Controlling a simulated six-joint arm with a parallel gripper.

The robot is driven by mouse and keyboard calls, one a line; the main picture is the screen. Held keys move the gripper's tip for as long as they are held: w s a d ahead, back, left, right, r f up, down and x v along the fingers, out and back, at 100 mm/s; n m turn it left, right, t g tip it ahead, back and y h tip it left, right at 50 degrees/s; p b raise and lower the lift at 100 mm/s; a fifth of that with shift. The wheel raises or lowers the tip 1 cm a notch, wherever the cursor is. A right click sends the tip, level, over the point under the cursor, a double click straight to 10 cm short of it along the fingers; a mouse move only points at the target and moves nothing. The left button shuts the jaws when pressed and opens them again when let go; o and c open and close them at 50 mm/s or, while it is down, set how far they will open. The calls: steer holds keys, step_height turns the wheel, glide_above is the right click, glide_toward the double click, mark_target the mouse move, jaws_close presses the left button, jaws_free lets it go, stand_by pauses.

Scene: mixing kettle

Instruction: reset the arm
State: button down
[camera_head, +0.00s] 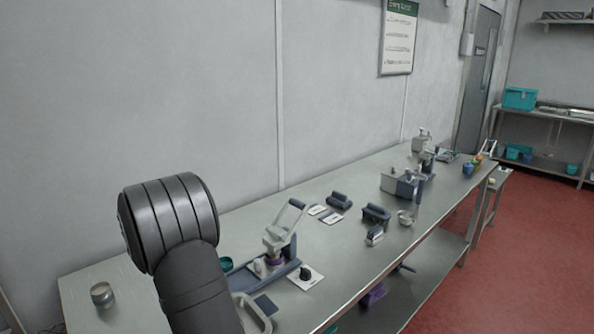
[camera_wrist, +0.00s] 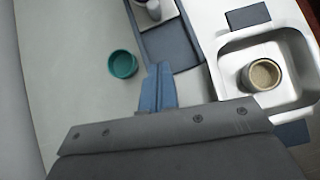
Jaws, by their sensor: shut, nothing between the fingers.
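My gripper (camera_wrist: 158,88) shows in the wrist view as blue fingers closed together, with nothing between them. It hangs above the metal bench (camera_head: 131,285), apart from the things on it. A teal cup (camera_wrist: 123,64) is on the bench just left of the fingertips. A small beige-filled cup (camera_wrist: 263,75) sits in a white tray (camera_wrist: 228,68) to the right. In the head view my arm is raised at the lower left and hides part of the bench; my gripper is not visible there.
A lever device (camera_head: 283,240) on a blue base stands just right of my arm, with a black knob (camera_head: 306,273) on a white plate beside it. A metal cup (camera_head: 103,295) stands at the left end. More devices stand farther along the bench. The wall is behind.

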glide_toward(255, 271)
steer(key=x, duration=0.3)
steer(key=shift+f, duration=0.4)
steer(key=shift+w+d, duration=0.2)
steer(key=shift+d, duration=0.15)
steer(key=shift+s+a, duration=0.3)
steer(key=shift+a, duration=0.15)
steer(key=v, duration=0.7)
steer(key=shift+s+a+f, duration=0.15)
steer(key=shift+s+a, duration=0.3)
steer(key=shift+a, duration=0.1)
